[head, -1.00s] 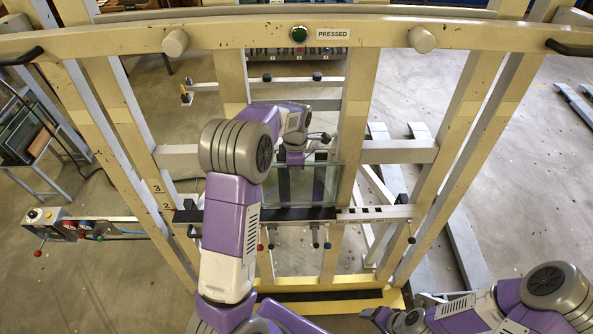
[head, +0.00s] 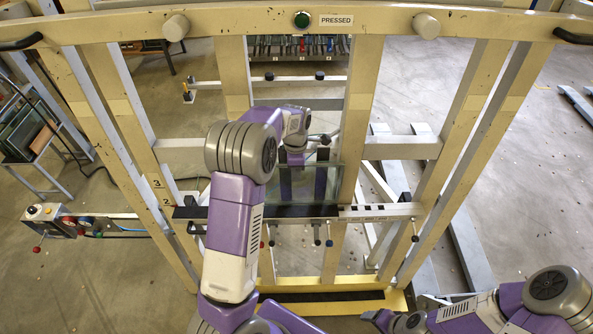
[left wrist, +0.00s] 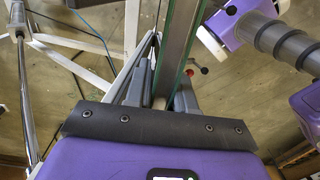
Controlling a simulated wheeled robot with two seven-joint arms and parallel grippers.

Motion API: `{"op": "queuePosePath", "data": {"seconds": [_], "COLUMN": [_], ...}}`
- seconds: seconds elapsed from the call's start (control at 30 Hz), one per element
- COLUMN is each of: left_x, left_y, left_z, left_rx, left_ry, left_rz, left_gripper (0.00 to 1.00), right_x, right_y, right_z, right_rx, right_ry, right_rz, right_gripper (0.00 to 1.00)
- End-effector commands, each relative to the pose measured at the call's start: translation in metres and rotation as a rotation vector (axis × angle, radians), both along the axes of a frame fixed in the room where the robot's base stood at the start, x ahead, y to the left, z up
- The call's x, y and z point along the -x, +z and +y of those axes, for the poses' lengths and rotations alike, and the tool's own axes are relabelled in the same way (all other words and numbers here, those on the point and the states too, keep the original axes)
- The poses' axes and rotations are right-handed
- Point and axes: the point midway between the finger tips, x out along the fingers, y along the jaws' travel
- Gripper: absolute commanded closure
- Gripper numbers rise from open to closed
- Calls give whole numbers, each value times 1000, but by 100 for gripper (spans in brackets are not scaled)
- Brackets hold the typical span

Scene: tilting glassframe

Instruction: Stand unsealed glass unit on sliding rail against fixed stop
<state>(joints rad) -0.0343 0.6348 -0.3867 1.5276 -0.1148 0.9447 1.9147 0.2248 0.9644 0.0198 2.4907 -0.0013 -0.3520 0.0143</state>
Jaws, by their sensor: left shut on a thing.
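The glass unit (head: 331,184) is a clear upright pane with greenish edges, standing low inside the cream frame, just above or on the dark-topped rail (head: 268,211). I cannot tell whether its lower edge touches the rail. My left gripper (head: 294,172) reaches down from above at the pane. In the left wrist view the unit (left wrist: 180,50) shows edge-on, two green-edged panes with a gap, between the fingers of my left gripper (left wrist: 165,90), shut on it. Which part is the fixed stop is unclear. My right arm lies at lower right; its gripper (head: 372,315) is barely visible.
The cream frame's top beam (head: 400,22) carries a green button (head: 302,19) and a "PRESSED" label. Sloping uprights (head: 360,110) stand around the glass. A control box (head: 45,214) is at left, a rack (head: 28,130) behind it. Open floor (head: 540,190) lies at right.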

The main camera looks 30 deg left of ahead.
Motion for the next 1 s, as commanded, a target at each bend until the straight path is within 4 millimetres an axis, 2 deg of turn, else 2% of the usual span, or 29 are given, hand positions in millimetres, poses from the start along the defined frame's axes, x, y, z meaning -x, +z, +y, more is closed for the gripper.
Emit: {"op": "queuePosePath", "data": {"seconds": [0.03,0.93,0.97,1.0], "left_x": [10,10,10,10], "left_y": [-15,-29,-29,-29], "left_z": [-1,-1,-1,-1], "left_rx": [7,8,8,8], "left_ry": [5,7,7,7], "left_rz": [40,41,41,41], "left_gripper": [100,100,75,69], "right_x": [0,0,0,0], "right_y": [-2,-11,-11,-10], "right_z": [0,0,0,0], "right_rx": [0,0,0,0], "right_ry": [0,0,0,0], "right_rz": [0,0,0,0], "right_gripper": [29,29,29,29]}}
